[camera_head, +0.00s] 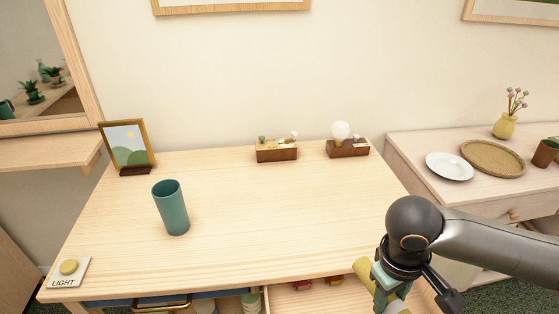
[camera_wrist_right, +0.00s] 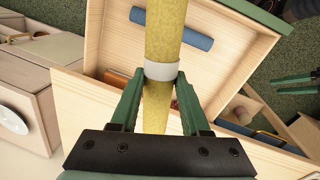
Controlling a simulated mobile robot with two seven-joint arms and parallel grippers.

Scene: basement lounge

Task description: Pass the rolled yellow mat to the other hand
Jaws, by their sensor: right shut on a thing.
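The rolled yellow mat (camera_wrist_right: 166,40) has a pale band around it and runs up and down through the middle of the right wrist view. My right gripper (camera_wrist_right: 162,92) is shut on it, with the green fingers on either side just below the band. In the head view the right gripper (camera_head: 386,284) is at the table's front right, and an end of the mat (camera_head: 362,267) shows beside it. My left gripper is not in the head view. A green finger-like part at the right edge of the wrist view may belong to it, but its state is unclear.
An open drawer (camera_wrist_right: 108,32) holding a blue roll (camera_wrist_right: 172,27) is below the mat. The tabletop's middle is clear.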

